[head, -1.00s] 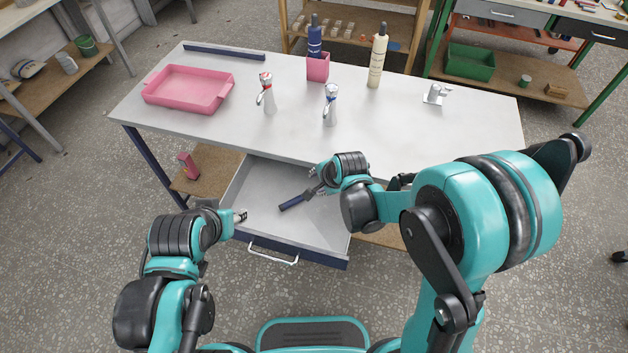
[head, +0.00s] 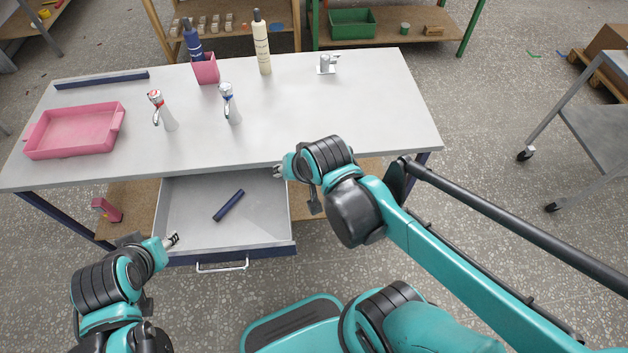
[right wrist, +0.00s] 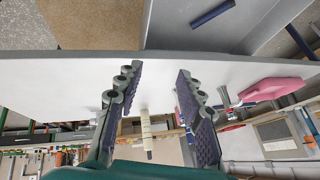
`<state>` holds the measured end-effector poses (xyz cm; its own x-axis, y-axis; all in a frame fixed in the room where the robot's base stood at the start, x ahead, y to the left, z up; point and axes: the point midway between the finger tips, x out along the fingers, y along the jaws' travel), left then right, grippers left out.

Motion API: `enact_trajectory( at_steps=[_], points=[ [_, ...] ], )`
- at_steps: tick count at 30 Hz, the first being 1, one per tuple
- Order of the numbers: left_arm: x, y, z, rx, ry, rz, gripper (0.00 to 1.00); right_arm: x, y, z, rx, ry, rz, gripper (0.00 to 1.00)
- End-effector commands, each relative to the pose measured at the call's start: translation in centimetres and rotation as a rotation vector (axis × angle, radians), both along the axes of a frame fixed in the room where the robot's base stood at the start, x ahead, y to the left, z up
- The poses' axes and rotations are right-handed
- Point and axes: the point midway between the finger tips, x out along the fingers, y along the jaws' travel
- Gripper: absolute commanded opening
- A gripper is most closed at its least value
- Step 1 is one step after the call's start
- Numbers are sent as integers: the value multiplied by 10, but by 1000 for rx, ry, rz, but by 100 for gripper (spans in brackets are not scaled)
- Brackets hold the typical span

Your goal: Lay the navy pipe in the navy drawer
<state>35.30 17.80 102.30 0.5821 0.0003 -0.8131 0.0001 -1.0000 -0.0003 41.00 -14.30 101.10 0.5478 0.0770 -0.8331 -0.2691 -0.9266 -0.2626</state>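The navy pipe (head: 229,205) lies diagonally on the floor of the open navy-fronted drawer (head: 272,249), clear of its walls. The pipe also shows at the top of the right wrist view (right wrist: 212,14). My right gripper (head: 280,171) is by the drawer's back right corner, near the table's front edge, apart from the pipe. In the right wrist view its fingers (right wrist: 156,76) are spread with nothing between them. My left gripper (head: 172,240) is at the drawer's front left corner, away from the pipe; its finger opening is too small to judge.
The white table (head: 330,110) holds a pink tray (head: 75,132), a navy bar (head: 102,80), two faucet-like fixtures (head: 232,105), a pink cup with a navy bottle (head: 206,70), a cream bottle (head: 262,48) and a small chrome fitting (head: 327,64). The table's right side is clear.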

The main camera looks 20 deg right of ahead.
Motion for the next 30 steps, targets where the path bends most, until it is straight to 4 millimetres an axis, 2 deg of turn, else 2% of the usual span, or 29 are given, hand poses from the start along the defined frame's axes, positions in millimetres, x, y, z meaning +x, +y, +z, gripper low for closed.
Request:
enact_trajectory(
  at_steps=[1,3,9,30],
  points=[
    [0,0,0,0,0,0,41,-16,-10,4,-56,-14,51,38],
    [0,0,0,0,0,0,41,-31,-20,8,-132,-31,125,38],
    [0,0,0,0,0,0,41,-55,-34,11,-259,-52,250,38],
    [0,0,0,0,0,0,41,-58,-36,12,-277,-54,269,38]
  ],
)
